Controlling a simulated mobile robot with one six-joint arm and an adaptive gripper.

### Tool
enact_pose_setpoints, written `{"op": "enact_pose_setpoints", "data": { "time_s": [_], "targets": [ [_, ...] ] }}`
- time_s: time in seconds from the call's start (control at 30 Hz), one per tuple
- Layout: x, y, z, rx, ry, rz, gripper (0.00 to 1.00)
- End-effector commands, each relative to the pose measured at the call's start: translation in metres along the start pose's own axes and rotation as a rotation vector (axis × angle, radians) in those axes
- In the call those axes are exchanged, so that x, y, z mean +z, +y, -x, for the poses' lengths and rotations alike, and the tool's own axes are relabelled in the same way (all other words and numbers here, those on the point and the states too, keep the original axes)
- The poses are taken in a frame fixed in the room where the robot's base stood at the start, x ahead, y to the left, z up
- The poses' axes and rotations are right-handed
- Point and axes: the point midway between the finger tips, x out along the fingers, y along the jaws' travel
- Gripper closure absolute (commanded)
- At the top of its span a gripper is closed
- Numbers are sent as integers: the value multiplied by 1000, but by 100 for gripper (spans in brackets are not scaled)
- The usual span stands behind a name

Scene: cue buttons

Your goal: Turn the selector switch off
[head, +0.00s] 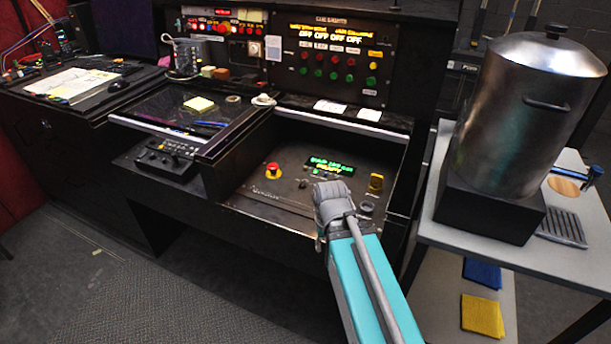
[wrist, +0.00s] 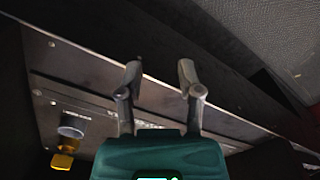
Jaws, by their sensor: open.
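The control panel (head: 270,195) is a dark sloped plate with a green-lit display (head: 330,166). At its right side are a yellow control (head: 376,182) and a dark round knob (head: 366,207); I cannot tell for sure which is the selector switch, or its setting. In the wrist view the round knob (wrist: 71,125) shows grey-blue at the lower left, with the yellow control (wrist: 62,160) below it. My gripper (wrist: 160,75) is open and empty, its fingers over the panel's edge, right of the knob and apart from it. In the head view my arm hides its fingers.
A red mushroom button (head: 272,170) sits at the panel's left. A steel pot (head: 525,110) on a black block stands on the grey trolley (head: 445,160) at right. A cue-lights panel (head: 335,60) rises behind. Open floor lies in front at left.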

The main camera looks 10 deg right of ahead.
Motion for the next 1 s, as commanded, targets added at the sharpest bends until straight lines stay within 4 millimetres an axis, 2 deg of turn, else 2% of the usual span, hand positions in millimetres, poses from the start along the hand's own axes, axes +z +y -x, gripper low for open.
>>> {"op": "enact_pose_setpoints", "data": {
  "time_s": [0.37, 0.57, 0.67, 0.77, 1.0],
  "targets": [
    [-1, 0, 0, 0, 0, -1, 53],
    [-19, 0, 10, 0, 0, -31, 53],
    [-40, -6, 21, 0, 0, -65, 53],
    [-69, -7, 35, 0, 0, -120, 53],
    [-161, -7, 78, 0, 0, -309, 53]
  ]
}}
